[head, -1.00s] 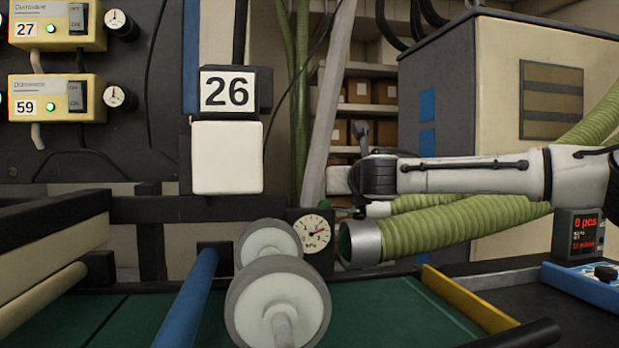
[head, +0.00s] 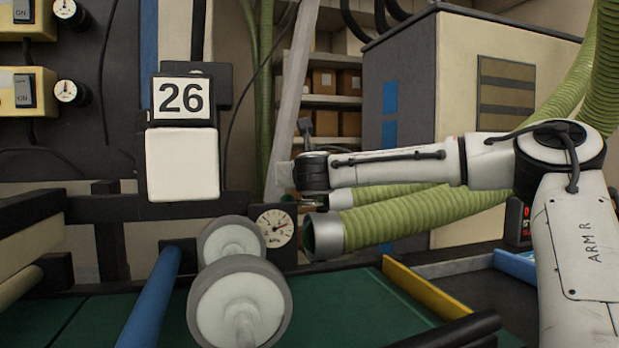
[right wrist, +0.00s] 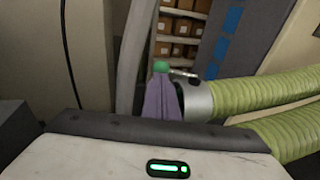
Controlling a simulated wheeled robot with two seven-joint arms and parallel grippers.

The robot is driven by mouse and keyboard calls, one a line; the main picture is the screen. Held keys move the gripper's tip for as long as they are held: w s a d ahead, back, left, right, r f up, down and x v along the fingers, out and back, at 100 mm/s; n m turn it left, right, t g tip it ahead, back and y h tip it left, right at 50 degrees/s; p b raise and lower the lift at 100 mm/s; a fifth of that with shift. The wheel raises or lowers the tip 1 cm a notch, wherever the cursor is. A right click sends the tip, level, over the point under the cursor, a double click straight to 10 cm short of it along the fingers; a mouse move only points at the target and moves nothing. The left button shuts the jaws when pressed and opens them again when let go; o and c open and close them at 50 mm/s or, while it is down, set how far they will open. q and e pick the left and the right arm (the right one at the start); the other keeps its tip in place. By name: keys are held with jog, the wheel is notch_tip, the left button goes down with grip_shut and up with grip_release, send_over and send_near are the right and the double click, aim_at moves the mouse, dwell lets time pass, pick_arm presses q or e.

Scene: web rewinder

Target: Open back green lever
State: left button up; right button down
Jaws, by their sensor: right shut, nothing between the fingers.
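In the right wrist view, a round green knob (right wrist: 160,66) shows right at the tip of my right gripper (right wrist: 163,80), whose purple-grey fingers are together. I cannot tell whether they touch it. A short metal rod (right wrist: 188,75) is just right of the knob, above a hose's metal collar (right wrist: 198,101). In the head view, my right gripper (head: 305,126) points up beyond my wrist, above and behind the open hose end (head: 325,236). No green knob can be made out in the head view. My left gripper is not in view.
Ribbed green hoses (head: 420,217) run beside and below my right forearm. A grey and beige cabinet (head: 460,75) stands behind it. Shelves with boxes (head: 335,85) stand behind.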

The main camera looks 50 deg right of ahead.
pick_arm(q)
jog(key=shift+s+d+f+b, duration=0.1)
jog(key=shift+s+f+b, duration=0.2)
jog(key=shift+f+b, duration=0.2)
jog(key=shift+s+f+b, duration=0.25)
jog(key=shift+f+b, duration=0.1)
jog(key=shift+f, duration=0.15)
pick_arm(e)
jog(key=s+f+v, duration=0.1)
jog(key=v, duration=1.2)
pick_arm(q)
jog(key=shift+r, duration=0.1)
pick_arm(e)
jog(key=shift+s+d+r, duration=0.1)
jog(key=shift+s+r, duration=0.05)
pick_arm(q)
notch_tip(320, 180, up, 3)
jog(key=p, duration=0.3)
pick_arm(e)
jog(key=s+a+r, duration=0.2)
jog(key=s+r, duration=0.1)
jog(key=r, duration=0.2)
jog(key=shift+a, duration=0.2)
